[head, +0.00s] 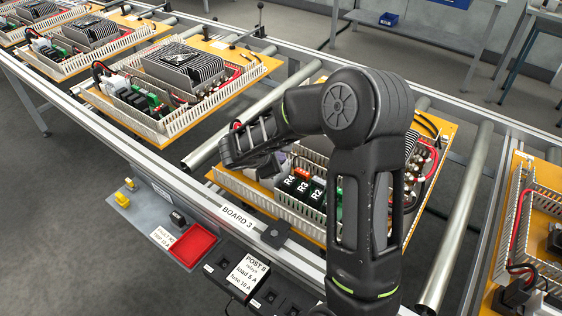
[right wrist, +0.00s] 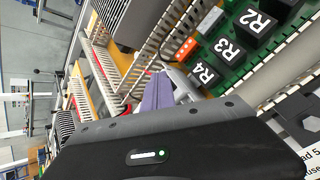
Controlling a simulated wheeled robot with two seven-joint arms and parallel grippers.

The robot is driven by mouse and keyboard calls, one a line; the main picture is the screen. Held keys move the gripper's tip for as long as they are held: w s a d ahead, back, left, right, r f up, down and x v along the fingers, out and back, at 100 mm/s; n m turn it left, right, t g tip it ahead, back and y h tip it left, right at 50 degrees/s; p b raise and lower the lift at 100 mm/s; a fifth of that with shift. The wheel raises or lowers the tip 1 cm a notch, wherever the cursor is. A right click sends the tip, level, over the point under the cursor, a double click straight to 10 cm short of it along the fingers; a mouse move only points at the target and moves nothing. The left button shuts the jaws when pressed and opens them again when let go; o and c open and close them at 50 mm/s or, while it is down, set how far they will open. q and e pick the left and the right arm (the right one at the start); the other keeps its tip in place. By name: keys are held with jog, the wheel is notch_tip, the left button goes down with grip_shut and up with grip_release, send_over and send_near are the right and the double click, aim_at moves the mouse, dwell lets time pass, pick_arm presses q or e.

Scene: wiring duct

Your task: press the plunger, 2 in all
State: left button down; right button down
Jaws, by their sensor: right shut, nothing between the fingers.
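My right gripper (head: 268,163) reaches over the left part of the board behind the BOARD 3 label. Its purple-grey fingers (right wrist: 160,92) are shut and empty in the right wrist view. They point toward the board beside the white slotted duct and the relay row. Black relays marked R4 (head: 288,184), R3 (head: 302,188) and R2 (head: 317,195) stand on a green base; R4 also shows in the right wrist view (right wrist: 203,74). I cannot make out which part is the plunger; it may be hidden by my arm or fingers. My left gripper is out of view.
A red tray (head: 192,245), a yellow part (head: 129,184) and a black part (head: 178,218) sit on the grey shelf at front left. More boards (head: 180,75) sit on the rollers at back left.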

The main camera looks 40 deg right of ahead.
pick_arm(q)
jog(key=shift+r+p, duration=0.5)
pick_arm(e)
jog(key=shift+r, duration=0.95)
